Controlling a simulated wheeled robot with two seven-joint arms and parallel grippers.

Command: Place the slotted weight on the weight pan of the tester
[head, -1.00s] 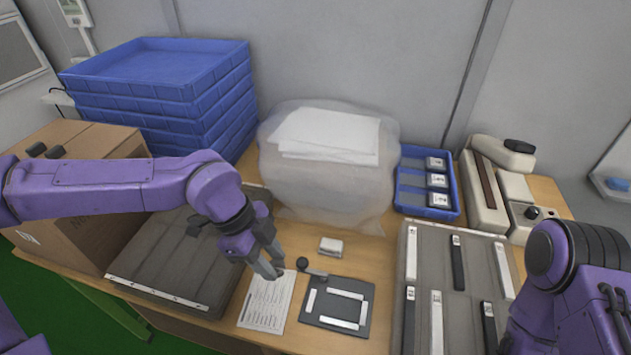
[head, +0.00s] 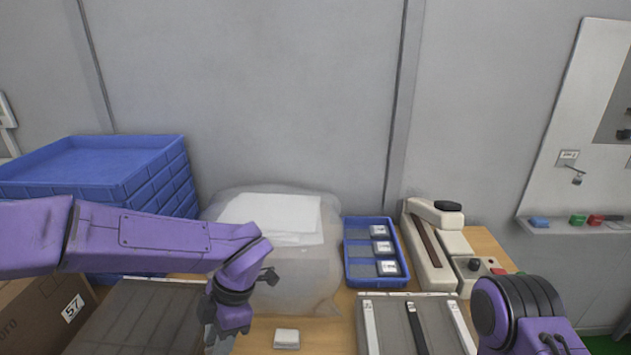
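I cannot make out a slotted weight or a tester with a weight pan in the head view. My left gripper (head: 226,328) points down at the bottom edge, left of a small white block (head: 287,338) on the table. Its fingertips are not clearly visible, so I cannot tell whether it is open or holds anything. My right arm's purple and black link shows at the lower right; its gripper is out of view.
Stacked blue crates (head: 95,170) stand at the left above a cardboard box (head: 40,318). A bag-covered stack (head: 300,275) stands mid-table. A blue tray (head: 358,272) with white-labelled items, a beige machine (head: 440,262) and a grey slotted tray (head: 440,325) are to the right.

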